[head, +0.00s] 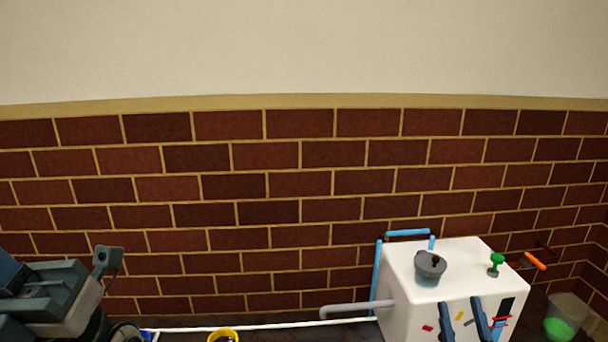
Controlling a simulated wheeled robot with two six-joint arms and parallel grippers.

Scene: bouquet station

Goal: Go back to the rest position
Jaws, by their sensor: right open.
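The two dark blue fingers of my right gripper (463,308) rise from the bottom edge, in front of the white box at the lower right. They stand apart with a gap between them, open and with nothing visible in the gap. The rest of my right arm is below the picture. I cannot make out a left gripper in this view.
A yellow ring-shaped rim (223,333) and dark grey machinery (65,294) are further left. A brick wall stands behind.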

